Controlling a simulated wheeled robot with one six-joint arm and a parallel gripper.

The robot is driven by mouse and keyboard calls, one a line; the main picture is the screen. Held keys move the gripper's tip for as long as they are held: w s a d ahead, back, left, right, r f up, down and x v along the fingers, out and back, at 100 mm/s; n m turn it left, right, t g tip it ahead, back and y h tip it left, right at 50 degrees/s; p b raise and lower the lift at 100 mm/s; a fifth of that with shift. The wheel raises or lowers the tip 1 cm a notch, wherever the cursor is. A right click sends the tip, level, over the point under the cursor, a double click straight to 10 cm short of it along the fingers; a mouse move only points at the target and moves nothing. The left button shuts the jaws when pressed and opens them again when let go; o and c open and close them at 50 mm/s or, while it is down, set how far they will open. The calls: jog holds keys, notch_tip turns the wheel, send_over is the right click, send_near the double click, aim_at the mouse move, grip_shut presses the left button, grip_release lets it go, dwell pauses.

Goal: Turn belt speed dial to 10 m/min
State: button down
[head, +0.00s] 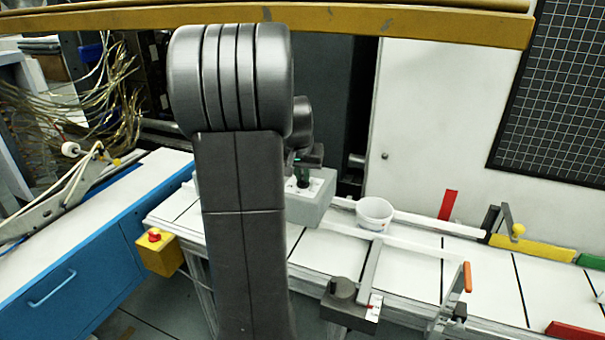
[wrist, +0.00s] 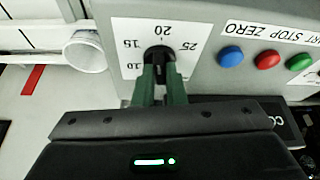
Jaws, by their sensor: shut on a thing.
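The belt speed dial (wrist: 158,55) is a black knob on a white scale plate, seen upside down in the wrist view, with 10, 15, 20 and 25 readable around it. My gripper (wrist: 160,76) has its two green fingers on either side of the knob and is shut on it. The fingers hide the lower part of the dial, and I cannot tell exactly where its pointer stands. In the head view my gripper (head: 303,178) reaches down to the grey control box (head: 313,208); my arm hides part of the box.
Blue (wrist: 231,56), red (wrist: 267,59) and green (wrist: 299,62) buttons sit beside the dial. A white cup (head: 375,213) stands on the conveyor, near a red flag (head: 448,204). A yellow box with a red button (head: 154,236) is at the left.

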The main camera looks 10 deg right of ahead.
jog(key=n+y, duration=0.1)
jog(key=n, duration=0.2)
jog(key=shift+d+r+t+p, duration=0.1)
jog(key=shift+d+t+p, duration=0.05)
jog(key=shift+t+p, duration=0.2)
jog(key=n+y, duration=0.1)
jog(key=n, duration=0.1)
jog(key=shift+d+n, duration=0.1)
jog(key=shift+n, duration=0.2)
jog(key=n+y, duration=0.1)
jog(key=n, duration=0.2)
jog(key=n+g+y+b, duration=0.1)
jog(key=n, duration=0.2)
jog(key=shift+w+d+y, duration=0.1)
jog(key=shift+d+y, duration=0.1)
jog(key=shift+y, duration=0.1)
jog(key=n+g, duration=0.1)
jog(key=n, duration=0.2)
jog(key=n+y, duration=0.1)
jog(key=n, duration=0.2)
jog(key=shift+w+d+g, duration=0.1)
jog(key=shift+w+g, duration=0.05)
jog(key=shift+g, duration=0.2)
jog(key=shift+w+n+g+y, duration=0.15)
jog(key=shift+n+g, duration=0.25)
jog(key=shift+n, duration=0.65)
jog(key=shift+s+n+g+y, duration=0.15)
jog(key=shift+n+g, duration=0.25)
jog(key=shift+n, duration=0.65)
jog(key=shift+w, duration=0.1)
